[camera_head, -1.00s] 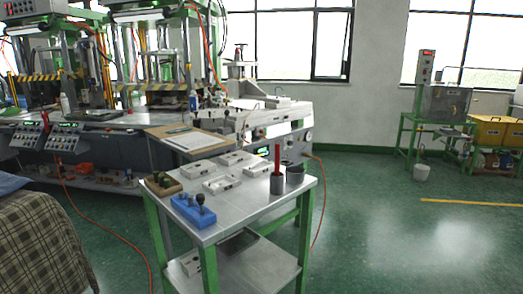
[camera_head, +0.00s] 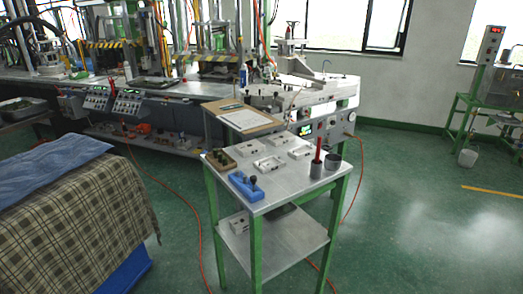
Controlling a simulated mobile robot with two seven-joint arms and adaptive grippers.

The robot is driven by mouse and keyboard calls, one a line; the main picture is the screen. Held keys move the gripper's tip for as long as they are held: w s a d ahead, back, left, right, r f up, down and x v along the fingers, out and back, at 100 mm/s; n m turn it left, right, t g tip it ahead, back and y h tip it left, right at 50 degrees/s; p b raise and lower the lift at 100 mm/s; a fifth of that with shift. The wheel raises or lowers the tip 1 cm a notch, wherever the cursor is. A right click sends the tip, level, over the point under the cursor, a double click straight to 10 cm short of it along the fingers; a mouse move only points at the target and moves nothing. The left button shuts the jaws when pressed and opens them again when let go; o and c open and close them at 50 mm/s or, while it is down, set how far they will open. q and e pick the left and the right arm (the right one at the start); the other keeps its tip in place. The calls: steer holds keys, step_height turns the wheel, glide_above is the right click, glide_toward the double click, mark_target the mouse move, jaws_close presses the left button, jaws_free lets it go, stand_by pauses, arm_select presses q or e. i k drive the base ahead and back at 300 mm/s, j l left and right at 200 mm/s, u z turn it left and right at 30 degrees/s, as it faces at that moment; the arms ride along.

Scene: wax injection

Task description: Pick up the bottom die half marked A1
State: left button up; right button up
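Several pale die halves lie flat on the metal top of a green-legged cart (camera_head: 290,189). One die half (camera_head: 270,164) lies near the middle, one (camera_head: 273,142) behind it at the back, one (camera_head: 300,151) to the right, and another (camera_head: 250,148) at the back left. Their markings are too small to read, so I cannot tell which is A1. A further pale block (camera_head: 238,223) sits on the cart's lower shelf. Neither of my grippers is in view.
A blue holder (camera_head: 245,187) and a brown block (camera_head: 221,160) stand at the cart's left edge. Grey cups (camera_head: 332,161) and a red-handled tool (camera_head: 317,149) stand at the right. A clipboard (camera_head: 246,118) lies behind. A cloth-covered surface (camera_head: 75,210) fills the left.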

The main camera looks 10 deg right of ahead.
mark_target(304, 151)
steer(key=i+l+u, duration=0.1)
steer(key=l+u, duration=0.6)
steer(key=l, duration=0.15)
steer(key=l+u, duration=0.2)
steer(key=l, duration=0.8)
steer(key=l+u, duration=0.25)
steer(key=l, duration=0.75)
